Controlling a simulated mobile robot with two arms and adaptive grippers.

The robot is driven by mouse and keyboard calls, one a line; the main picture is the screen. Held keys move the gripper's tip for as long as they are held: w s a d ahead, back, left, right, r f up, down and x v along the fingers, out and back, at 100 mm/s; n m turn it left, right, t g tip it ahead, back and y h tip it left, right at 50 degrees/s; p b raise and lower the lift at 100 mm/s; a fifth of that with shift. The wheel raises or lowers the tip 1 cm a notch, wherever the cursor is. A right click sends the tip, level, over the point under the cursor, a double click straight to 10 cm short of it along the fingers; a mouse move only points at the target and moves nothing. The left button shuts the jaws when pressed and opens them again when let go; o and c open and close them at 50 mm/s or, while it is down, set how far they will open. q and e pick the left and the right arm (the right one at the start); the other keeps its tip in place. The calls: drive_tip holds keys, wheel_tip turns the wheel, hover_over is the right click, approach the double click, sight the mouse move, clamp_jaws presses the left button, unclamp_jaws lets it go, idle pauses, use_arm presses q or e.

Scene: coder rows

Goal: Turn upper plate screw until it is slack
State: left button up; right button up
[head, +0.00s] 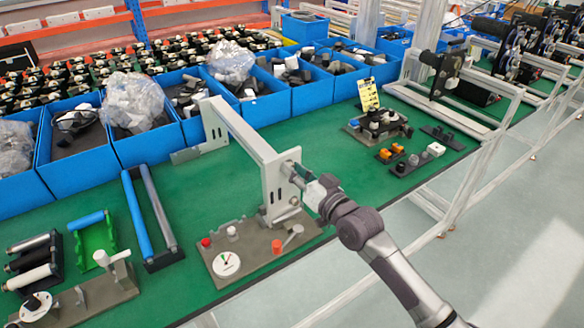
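A grey upright plate (275,188) stands at the end of a grey crossbar frame on the green bench. A small round screw head (289,165) shows high on this plate, partly covered by my gripper. Another small round screw (294,201) sits lower on the plate. My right gripper (302,176) comes in from the lower right, with its tip at the upper screw. Its fingers are small and partly hidden, so I cannot tell whether they are closed on the screw. My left gripper is not in view.
A base block with a white dial (226,263), a red knob (206,242) and an orange knob (276,246) lies in front of the plate. Blue bins (263,108) line the back. Free green surface (207,190) lies left of the plate.

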clamp_jaws()
drive_tip(key=n, duration=0.9)
drive_tip(key=shift+n, duration=0.4)
drive_tip(key=shift+o, duration=2.1)
unclamp_jaws()
